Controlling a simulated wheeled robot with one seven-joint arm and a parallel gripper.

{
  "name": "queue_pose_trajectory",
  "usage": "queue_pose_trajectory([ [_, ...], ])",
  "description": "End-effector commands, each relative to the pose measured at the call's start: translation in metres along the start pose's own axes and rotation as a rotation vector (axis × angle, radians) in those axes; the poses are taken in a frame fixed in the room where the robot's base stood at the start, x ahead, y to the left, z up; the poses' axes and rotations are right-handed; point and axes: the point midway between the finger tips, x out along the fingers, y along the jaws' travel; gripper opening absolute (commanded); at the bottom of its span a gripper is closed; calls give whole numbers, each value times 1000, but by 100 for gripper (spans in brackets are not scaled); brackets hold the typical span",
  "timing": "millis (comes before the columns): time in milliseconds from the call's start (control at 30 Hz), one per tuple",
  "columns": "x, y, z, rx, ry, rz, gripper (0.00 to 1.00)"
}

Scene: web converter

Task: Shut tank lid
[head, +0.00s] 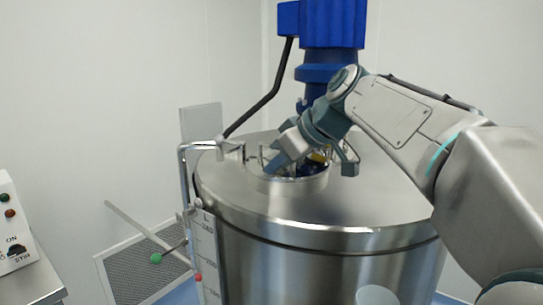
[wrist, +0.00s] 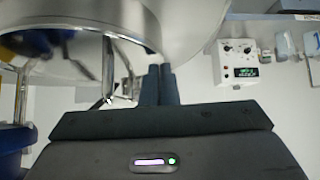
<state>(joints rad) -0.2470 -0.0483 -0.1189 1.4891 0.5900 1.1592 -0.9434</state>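A large steel tank (head: 330,265) stands in the head view with a broad domed top (head: 375,205). A small round raised opening with a steel rim (head: 290,184) sits on that top, left of centre. My gripper (head: 275,162) is over this opening, and the arm hides much of what is behind it. I cannot make out a separate lid clearly. In the wrist view a curved steel rim (wrist: 105,18) arcs across the upper left, close to my fingers (wrist: 160,84). The fingers are together with nothing seen between them. I cannot tell whether they touch the rim.
A blue motor (head: 333,25) rises above the tank, with a black cable beside it. A bent steel pipe (head: 184,170) runs down the tank's left side. A control box (head: 12,225) stands at the left edge.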

Motion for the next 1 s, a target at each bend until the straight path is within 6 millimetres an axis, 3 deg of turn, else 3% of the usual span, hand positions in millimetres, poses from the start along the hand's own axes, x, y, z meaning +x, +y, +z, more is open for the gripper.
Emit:
queue_pose_trajectory([
  [267,4,1,6,6,-19,-8,0],
  [467,-9,0,-8,4,-16,-7,0],
  [667,-33,-1,-35,-3,-4,-4,0],
  [1000,-106,1,-30,-2,-2,-1,0],
])
